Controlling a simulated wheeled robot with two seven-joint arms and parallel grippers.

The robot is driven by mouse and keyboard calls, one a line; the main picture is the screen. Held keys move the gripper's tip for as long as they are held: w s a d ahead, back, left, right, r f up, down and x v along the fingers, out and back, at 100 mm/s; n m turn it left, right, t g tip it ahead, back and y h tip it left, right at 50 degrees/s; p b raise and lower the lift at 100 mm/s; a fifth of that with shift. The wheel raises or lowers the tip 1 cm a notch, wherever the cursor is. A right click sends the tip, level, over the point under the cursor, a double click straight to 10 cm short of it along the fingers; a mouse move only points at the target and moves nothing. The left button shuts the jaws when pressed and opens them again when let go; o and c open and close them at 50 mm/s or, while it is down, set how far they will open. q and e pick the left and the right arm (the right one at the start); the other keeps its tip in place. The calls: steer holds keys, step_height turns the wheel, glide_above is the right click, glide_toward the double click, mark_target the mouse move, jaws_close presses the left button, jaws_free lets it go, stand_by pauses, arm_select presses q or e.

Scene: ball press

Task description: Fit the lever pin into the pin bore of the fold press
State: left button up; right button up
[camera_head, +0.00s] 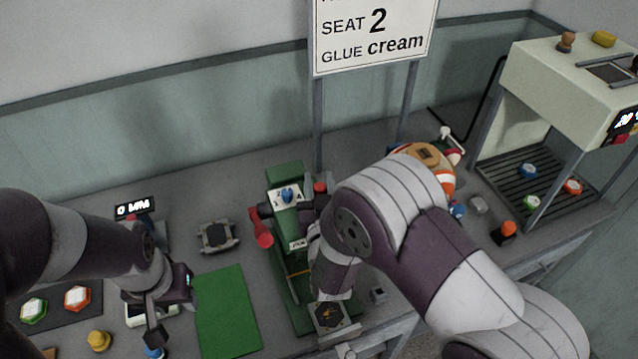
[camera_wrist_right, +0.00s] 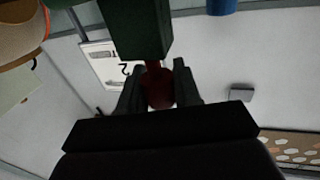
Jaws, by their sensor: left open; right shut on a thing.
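The green fold press (camera_head: 285,174) stands in the middle of the table in the head view, with a blue knob and a white plate on it. A red lever-like part (camera_head: 262,232) sits at its left side. My right gripper (camera_wrist_right: 158,88) is shut on a dark red part, which I take as the lever pin (camera_wrist_right: 157,91). The pin's thin end meets a green block (camera_wrist_right: 135,32) of the press in the wrist view. The bore is hidden, and I cannot tell whether the pin is inside it. My left gripper (camera_head: 154,335) is open over the table's left side, apart from the press.
A green mat (camera_head: 227,312) lies left of the press, with a grey fixture (camera_head: 216,236) behind it. A yellow knob (camera_head: 99,341) and hexagonal pieces lie further left. A cream machine (camera_head: 560,80) with a slatted tray stands at right. A sign (camera_head: 372,35) rises behind the press.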

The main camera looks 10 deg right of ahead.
steer(key=shift+f+b, duration=0.95)
steer(key=shift+f, duration=0.15)
steer(key=o, duration=1.1)
steer(key=s, duration=0.4)
steer(key=s+b, duration=0.1)
steer(key=s, duration=0.3)
steer(key=s+a+b, duration=0.1)
steer(key=s, duration=0.3)
steer(key=shift+s+f, duration=0.1)
steer(key=shift+s, duration=0.25)
